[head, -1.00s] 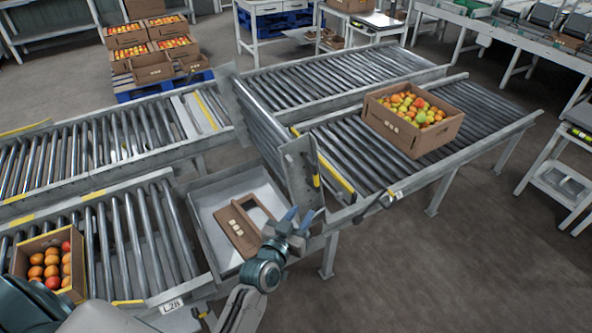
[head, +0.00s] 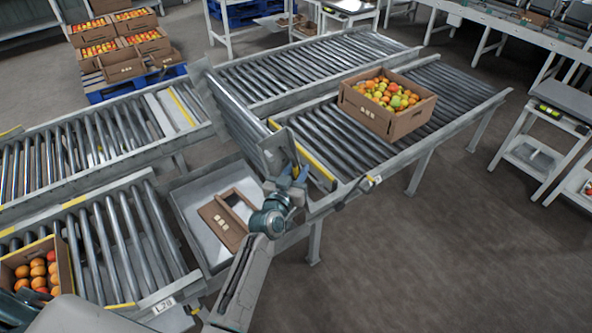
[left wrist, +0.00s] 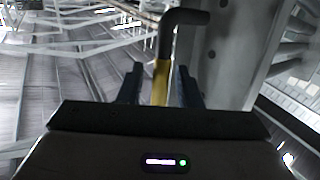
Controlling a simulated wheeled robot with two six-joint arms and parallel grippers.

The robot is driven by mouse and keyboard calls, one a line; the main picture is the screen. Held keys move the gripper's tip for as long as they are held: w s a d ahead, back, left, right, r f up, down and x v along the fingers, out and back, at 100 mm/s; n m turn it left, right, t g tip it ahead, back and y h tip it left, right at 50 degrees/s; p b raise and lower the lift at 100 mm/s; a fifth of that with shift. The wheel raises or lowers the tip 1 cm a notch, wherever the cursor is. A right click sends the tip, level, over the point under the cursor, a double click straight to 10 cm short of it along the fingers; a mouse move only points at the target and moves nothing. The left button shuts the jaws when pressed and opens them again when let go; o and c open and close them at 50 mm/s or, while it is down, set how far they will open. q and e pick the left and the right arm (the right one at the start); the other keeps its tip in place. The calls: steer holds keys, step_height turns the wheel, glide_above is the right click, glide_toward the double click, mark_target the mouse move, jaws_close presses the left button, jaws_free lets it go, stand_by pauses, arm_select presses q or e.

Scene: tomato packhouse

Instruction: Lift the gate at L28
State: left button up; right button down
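The gate (head: 240,112) is a section of rollers in a grey frame. It stands steeply raised over the gap between the L28 conveyor and the right-hand conveyor. The L28 label (head: 163,305) is on the near conveyor's front rail. My left gripper (head: 288,178) is at the gate's near side plate (head: 275,153). In the left wrist view, a bent dark handle with a yellow grip (left wrist: 161,82) stands between the fingers of my left gripper (left wrist: 160,88). The fingers are apart, with space visible on both sides of the grip. My right gripper is not in view.
A tomato crate (head: 410,122) stands on the right conveyor and another (head: 65,275) on the L28 conveyor. Stacked crates (head: 123,70) stand at the back left.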

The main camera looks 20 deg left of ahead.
arm_select(q)
jaws_close()
steer(key=shift+f, duration=0.1)
